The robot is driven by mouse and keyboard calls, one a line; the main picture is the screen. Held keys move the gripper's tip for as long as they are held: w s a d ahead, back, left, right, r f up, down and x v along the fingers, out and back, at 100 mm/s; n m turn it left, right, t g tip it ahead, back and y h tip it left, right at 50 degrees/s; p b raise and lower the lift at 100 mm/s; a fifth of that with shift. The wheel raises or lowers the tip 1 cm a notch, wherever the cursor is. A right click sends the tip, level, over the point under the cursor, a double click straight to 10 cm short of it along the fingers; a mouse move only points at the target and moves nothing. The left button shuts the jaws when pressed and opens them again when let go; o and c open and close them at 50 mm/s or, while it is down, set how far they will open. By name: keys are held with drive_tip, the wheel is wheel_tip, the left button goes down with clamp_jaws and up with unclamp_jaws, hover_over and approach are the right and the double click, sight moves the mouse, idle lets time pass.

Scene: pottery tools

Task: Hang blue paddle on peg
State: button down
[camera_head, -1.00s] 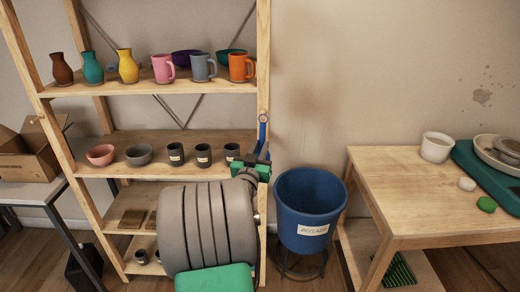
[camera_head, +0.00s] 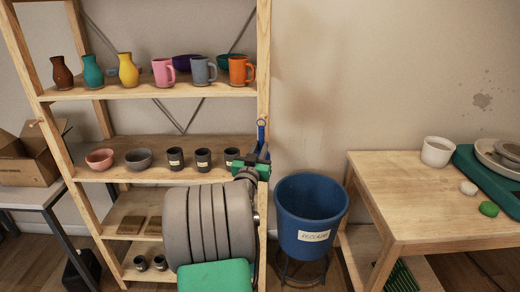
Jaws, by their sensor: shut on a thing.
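The blue paddle (camera_head: 261,134) is upright beside the right front post of the wooden shelf, with a ring at its top end. My gripper (camera_head: 262,157) is shut on its lower part. The paddle's lower end is hidden by the gripper. I cannot clearly make out a peg at the paddle's ring; a small peg-like knob (camera_head: 33,122) shows on the left post of the shelf.
The wooden shelf (camera_head: 160,93) holds vases, mugs, bowls and dark cups. A blue bucket (camera_head: 310,212) stands right of my arm. A wooden table (camera_head: 420,205) with a white pot (camera_head: 437,151) is at the right. A cardboard box (camera_head: 28,160) is at the left.

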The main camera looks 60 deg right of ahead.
drive_tip(key=shift+f, duration=0.2)
drive_tip(key=c, duration=1.6)
unclamp_jaws()
drive_tip(key=shift+f, duration=0.1)
drive_tip(key=o, duration=0.3)
drive_tip(key=shift+o, duration=0.2)
drive_tip(key=r+b+v, duration=0.1)
drive_tip(key=b+v, duration=0.1)
drive_tip(key=v, duration=0.6)
drive_tip(key=w+a+f+n+t+y+p, duration=0.1)
drive_tip(key=w+a+f+n+y+p, duration=0.15)
drive_tip(key=w+a+y, duration=0.55)
drive_tip(key=w+a+f+n+t+y+p, duration=0.15)
drive_tip(key=w+a+n+p, duration=0.35)
drive_tip(key=a, duration=0.7)
drive_tip(key=s+a+n+g+y+p, duration=0.1)
drive_tip(key=s+a+n+y, duration=0.1)
drive_tip(key=a, duration=0.7)
drive_tip(key=s+a+n+g+y+p, duration=0.1)
drive_tip(key=s+a+n+y, duration=0.1)
drive_tip(key=a, duration=0.8)
drive_tip(key=s+a+r+n+g+y+p, duration=0.1)
drive_tip(key=s+a+n+y, duration=0.2)
drive_tip(key=a, duration=0.7)
drive_tip(key=n+y, duration=0.1)
drive_tip(key=y, duration=0.1)
drive_tip(key=shift+a+y, duration=0.2)
drive_tip(key=shift+y, duration=0.15)
